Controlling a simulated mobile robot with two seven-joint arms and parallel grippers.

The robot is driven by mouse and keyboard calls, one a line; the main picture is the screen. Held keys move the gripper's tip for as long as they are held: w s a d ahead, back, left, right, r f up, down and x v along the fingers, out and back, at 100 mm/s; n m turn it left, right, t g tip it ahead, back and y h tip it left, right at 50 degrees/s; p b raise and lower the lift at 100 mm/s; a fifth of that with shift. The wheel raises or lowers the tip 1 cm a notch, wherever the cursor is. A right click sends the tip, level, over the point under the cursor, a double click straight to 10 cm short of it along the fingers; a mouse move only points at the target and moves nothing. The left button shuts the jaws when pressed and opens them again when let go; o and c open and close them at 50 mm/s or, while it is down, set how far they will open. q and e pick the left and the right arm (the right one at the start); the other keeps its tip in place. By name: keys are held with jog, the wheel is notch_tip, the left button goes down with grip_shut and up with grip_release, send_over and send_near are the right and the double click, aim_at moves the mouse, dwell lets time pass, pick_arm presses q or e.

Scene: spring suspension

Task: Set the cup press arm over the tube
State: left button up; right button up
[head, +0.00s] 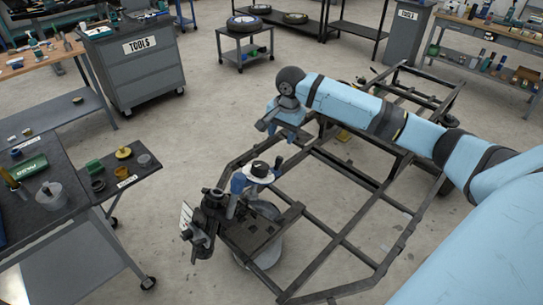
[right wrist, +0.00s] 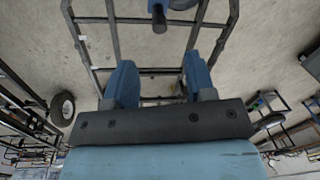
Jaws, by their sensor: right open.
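A dark press fixture (head: 232,222) stands on a plate at the near left corner of the frame. It has a dark upright part on its left and a white-topped round piece (head: 260,170) with blue parts beside it on its right. I cannot tell for sure which part is the cup press arm and which is the tube. My right gripper (head: 279,127) is above and behind the fixture, apart from it. In the right wrist view its two blue fingers (right wrist: 158,64) are spread with nothing between them. A dark rod end shows at that view's top.
A dark metal frame (head: 345,236) spreads over the floor under my right arm. A workbench (head: 95,172) with small parts stands on the left. A tool cabinet (head: 135,68) and a low cart (head: 243,48) stand behind. Open floor lies between the bench and the frame.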

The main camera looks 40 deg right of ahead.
aim_at(279, 158)
jog(key=f, duration=0.4)
jog(key=w+f, duration=0.1)
jog(key=f, duration=0.7)
jog(key=shift+w+d+f, duration=0.2)
grip_shut()
